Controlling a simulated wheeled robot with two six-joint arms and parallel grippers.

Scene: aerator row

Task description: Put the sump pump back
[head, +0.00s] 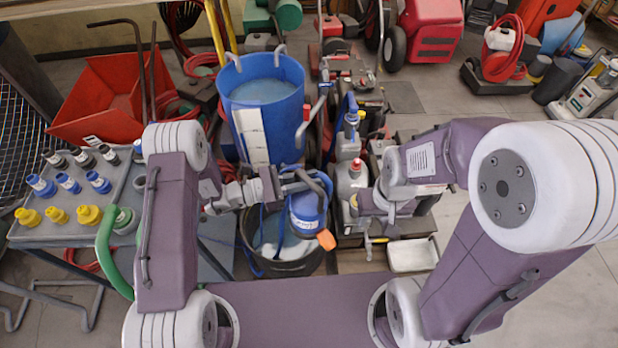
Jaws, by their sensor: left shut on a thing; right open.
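The sump pump (306,212) is blue with a dark handle arched over its top and an orange outlet at its lower right. My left gripper (296,182) is shut on the sump pump near its handle. The pump is upright over a round black tub (318,262) with pale contents; I cannot tell how far its base is above them. A blue cord hangs beside it at the left. My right gripper (352,207) is open and empty, just right of the pump.
A blue barrel (288,105) stands behind the tub. A grey table (35,235) at the left holds blue, yellow and black fittings. A white tray (412,256) lies right of the tub. Red machines and bottles crowd the back; the floor (560,290) at the right is clear.

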